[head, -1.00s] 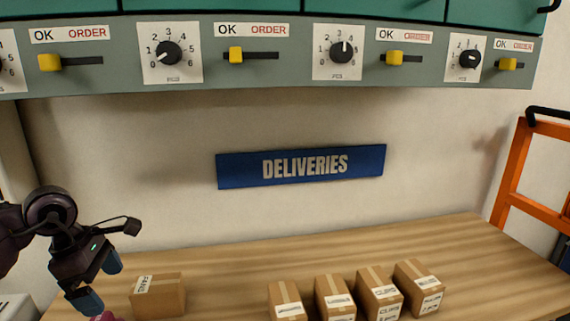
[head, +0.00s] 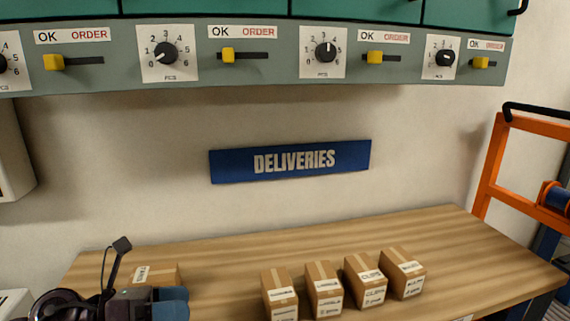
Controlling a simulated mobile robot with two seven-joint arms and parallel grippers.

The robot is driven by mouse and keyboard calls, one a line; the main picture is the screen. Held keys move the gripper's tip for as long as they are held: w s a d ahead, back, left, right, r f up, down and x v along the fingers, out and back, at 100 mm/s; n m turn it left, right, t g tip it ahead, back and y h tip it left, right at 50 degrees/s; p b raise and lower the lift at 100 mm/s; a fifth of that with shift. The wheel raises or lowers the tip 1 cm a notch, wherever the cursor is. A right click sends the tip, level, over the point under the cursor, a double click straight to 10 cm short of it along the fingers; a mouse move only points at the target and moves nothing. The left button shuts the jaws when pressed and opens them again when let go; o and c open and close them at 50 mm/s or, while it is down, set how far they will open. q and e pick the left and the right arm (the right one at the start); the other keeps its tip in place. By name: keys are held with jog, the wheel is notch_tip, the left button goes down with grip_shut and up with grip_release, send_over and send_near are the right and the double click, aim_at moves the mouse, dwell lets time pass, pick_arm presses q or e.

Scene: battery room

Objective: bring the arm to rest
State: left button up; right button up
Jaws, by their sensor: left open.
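My left gripper (head: 172,303) is low in the left of the head view, with its dark wrist and blue fingertips showing at the bottom edge. It is open, and I see nothing held in it. It is in front of a cardboard box (head: 160,272) on the wooden table and hides the lower part of that box. I cannot tell whether it touches the box. My right gripper is not in view.
Several small labelled boxes (head: 323,288) stand in a row on the wooden table (head: 230,262). A blue DELIVERIES sign (head: 290,161) hangs on the wall below a grey panel (head: 280,70) with dials and yellow sliders. An orange frame (head: 492,165) stands at the right.

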pick_arm(q)
jog(key=s+a+f+n+t+y, duration=0.1)
jog(key=a+f+n+t+y, duration=0.2)
jog(key=n+y, duration=0.3)
jog(key=s+a+f+n+t+y, duration=0.2)
jog(key=a+n+y, duration=0.3)
jog(key=n, duration=1.2)
jog(key=s+a+f+n+t+y, duration=0.1)
jog(key=a+f+n+t+y, duration=0.3)
jog(key=n, duration=0.7)
jog(key=shift+s+f+n+t+y, duration=0.15)
jog(key=shift+s+f+t+y, duration=0.1)
jog(key=shift+y, duration=0.45)
jog(key=shift+s+f+n+t+y, duration=0.15)
jog(key=shift+f+y, duration=0.1)
jog(key=shift+y, duration=0.45)
jog(key=s+d+f+n+g+h, duration=0.1)
jog(key=s+f+n+g, duration=0.45)
jog(key=s, duration=0.45)
jog(key=s+d+f+n+g, duration=0.1)
jog(key=s+f+n+g, duration=0.3)
jog(key=s+f+g, duration=0.45)
jog(key=w+f+m+t+h, duration=0.1)
jog(key=w+f+t, duration=0.5)
jog(key=t, duration=0.4)
jog(key=shift+w+d+f, duration=0.15)
jog(key=shift+f, duration=0.65)
